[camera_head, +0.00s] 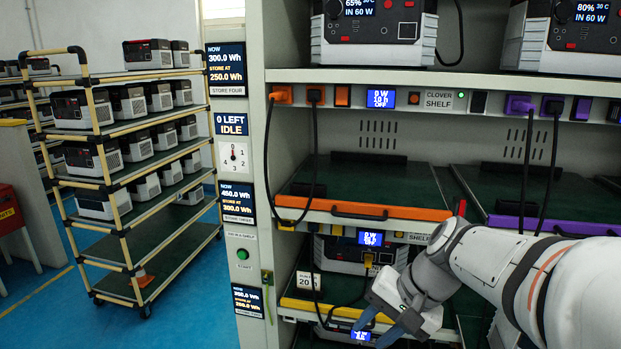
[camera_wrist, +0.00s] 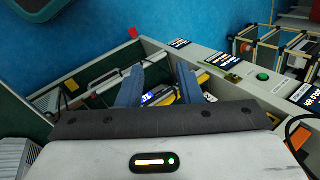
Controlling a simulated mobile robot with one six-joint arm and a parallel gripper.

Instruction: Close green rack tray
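My gripper (camera_head: 378,328) is low in front of the rack, at the lower shelf, beside the yellow-edged tray (camera_head: 302,305). In the wrist view its two blue fingers (camera_wrist: 160,70) stand apart, with nothing held between them. A power station with a lit blue display (camera_wrist: 157,97) shows beyond and between the fingers. A dark green surface (camera_wrist: 98,76) with a pale rim lies at left in the wrist view. I cannot tell whether it is the green rack tray. No green tray front shows clearly in the head view; my arm hides much of the lower right.
Above are an orange-edged tray (camera_head: 368,210) and a purple-edged tray (camera_head: 545,224), with cables hanging over both fronts. A pillar with screens (camera_head: 238,200) stands left of the rack. A wheeled shelf cart (camera_head: 125,235) stands further left, with clear blue floor between.

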